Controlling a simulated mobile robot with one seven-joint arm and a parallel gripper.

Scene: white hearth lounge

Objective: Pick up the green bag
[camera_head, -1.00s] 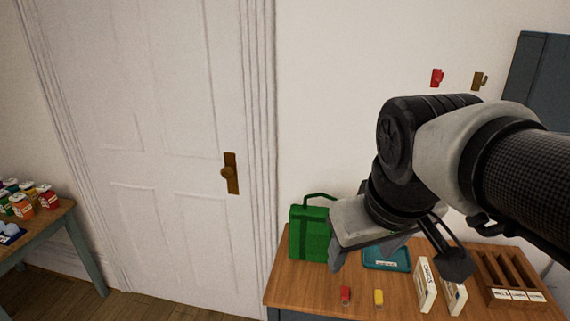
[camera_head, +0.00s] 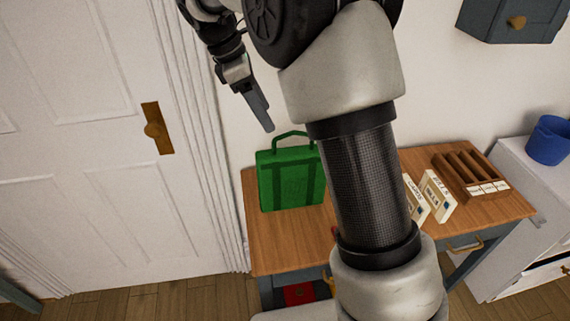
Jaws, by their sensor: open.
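The green bag (camera_head: 290,180) stands upright at the left end of a wooden-topped table (camera_head: 262,234), near the wall. Its looped handle (camera_head: 292,137) sticks up from the top, and darker straps run down its front. My gripper (camera_head: 268,128) is open and empty, fingers pointing down, and shows just above and left of the handle in the picture. I cannot tell how far it is from the handle in depth. My arm crosses the middle of the view and hides the table just right of the bag.
White boxes (camera_head: 435,196) and a wooden slotted rack (camera_head: 470,176) stand on the table's right part. A blue pot (camera_head: 547,139) sits on a white cabinet at right. A blue-grey wall cabinet (camera_head: 510,20) hangs above. A white door (camera_head: 75,130) is at left.

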